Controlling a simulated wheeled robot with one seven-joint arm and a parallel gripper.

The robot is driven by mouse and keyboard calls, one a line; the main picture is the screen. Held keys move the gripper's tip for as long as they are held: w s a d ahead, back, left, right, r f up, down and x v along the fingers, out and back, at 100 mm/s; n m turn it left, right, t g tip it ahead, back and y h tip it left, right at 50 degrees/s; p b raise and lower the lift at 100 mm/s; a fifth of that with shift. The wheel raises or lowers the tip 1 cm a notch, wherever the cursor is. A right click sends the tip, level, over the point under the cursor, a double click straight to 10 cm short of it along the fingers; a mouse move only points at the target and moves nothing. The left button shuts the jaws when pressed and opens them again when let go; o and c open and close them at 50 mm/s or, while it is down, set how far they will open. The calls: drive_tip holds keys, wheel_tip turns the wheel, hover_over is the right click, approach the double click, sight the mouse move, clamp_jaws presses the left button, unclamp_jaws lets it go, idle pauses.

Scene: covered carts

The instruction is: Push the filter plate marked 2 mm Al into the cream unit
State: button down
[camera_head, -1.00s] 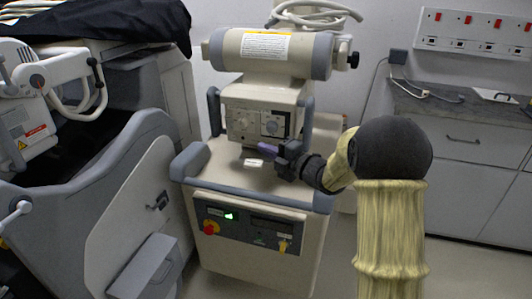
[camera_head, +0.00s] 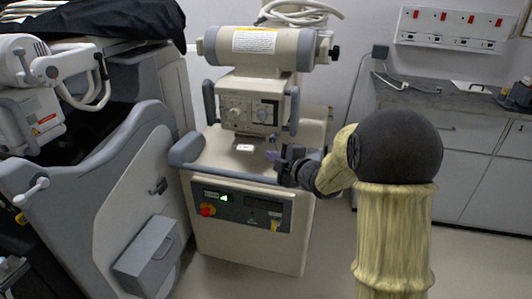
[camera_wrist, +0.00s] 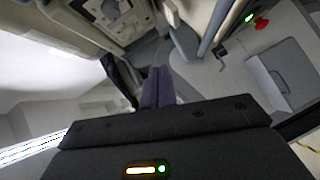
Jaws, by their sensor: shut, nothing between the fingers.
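The cream unit (camera_head: 215,153) stands at the centre of the head view, with a control box (camera_head: 252,106) on its top. A small white tab (camera_head: 245,147) shows just in front of the box's lower edge. It looks like the filter plate, but its marking is too small to read. My gripper (camera_head: 272,156), with purple fingers, is to the right of the tab, apart from it and above the unit's top. The fingers (camera_wrist: 158,87) are together and empty in the wrist view. I cannot make out the plate in the wrist view.
A cream cylinder (camera_head: 262,45) sits above the box. Grey handles flank the box, and a grey bumper (camera_head: 187,149) edges the top. A grey-sided cart (camera_head: 110,190) stands close on the left. A counter with drawers (camera_head: 460,130) is at the right. Floor between is clear.

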drive_tip(key=s+d+f+m+g+h+b, duration=0.3)
drive_tip(key=s+d+f+m+h, duration=0.15)
drive_tip(key=s+f+m, duration=0.45)
drive_tip(key=s+d+f+m+g+h+b, duration=0.4)
drive_tip(key=s+f+m, duration=0.3)
drive_tip(key=s, duration=0.4)
drive_tip(key=s+f+m+g, duration=0.3)
drive_tip(key=s+f+m, duration=0.1)
drive_tip(key=s, duration=0.7)
drive_tip(key=shift+d+m+g+b, duration=0.3)
drive_tip(key=shift+m+g, duration=0.1)
drive_tip(key=shift+m, duration=0.1)
drive_tip(key=shift+w, duration=0.15)
